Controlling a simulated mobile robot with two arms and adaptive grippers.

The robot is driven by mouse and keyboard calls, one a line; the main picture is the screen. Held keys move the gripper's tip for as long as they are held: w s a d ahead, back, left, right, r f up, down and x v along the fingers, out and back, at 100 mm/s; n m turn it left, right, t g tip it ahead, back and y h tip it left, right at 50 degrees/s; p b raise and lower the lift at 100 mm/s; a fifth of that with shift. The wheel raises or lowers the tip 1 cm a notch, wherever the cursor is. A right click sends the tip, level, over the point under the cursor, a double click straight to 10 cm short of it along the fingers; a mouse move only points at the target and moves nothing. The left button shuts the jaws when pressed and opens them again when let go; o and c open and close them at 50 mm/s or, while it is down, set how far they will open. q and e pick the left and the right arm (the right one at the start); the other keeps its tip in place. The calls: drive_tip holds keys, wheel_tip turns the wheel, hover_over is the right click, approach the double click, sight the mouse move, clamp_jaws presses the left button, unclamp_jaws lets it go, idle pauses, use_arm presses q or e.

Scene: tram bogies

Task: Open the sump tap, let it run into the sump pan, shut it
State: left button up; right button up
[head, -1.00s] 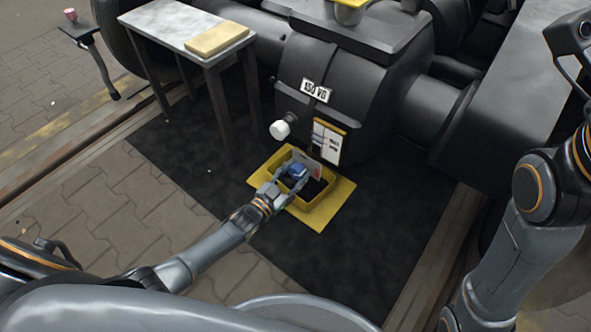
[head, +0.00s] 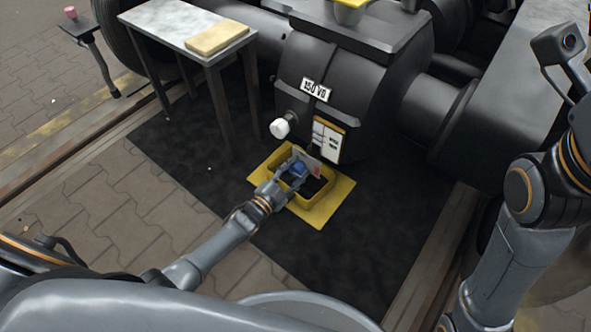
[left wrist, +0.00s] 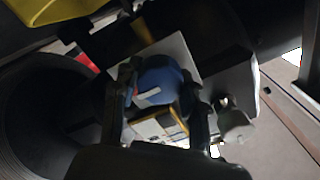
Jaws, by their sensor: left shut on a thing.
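The sump tap's blue knob (head: 299,169) sits low at the gearbox housing (head: 360,75), in front of a white plate with a red mark (head: 316,170). My left gripper (head: 291,174) is shut on this knob. In the left wrist view the knob (left wrist: 160,80), with a pale mark on it, lies between the two fingers (left wrist: 163,98). The yellow sump pan (head: 306,203) is below the gripper on a yellow sheet (head: 341,195); its inside looks dark. I cannot make out any running liquid. My right gripper is out of view; only its arm shows.
A white cap (head: 280,128) sticks out of the housing, beside a yellow-edged card (head: 328,140). A grey table (head: 180,22) with a tan pad (head: 217,39) stands at the left. The black mat (head: 180,145) has free room around the pan.

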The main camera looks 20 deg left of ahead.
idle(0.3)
use_arm(q)
drive_tip(key=o, duration=1.1)
drive_tip(key=shift+o, duration=0.2)
drive_tip(key=shift+s, duration=0.1)
drive_tip(key=v, duration=1.2)
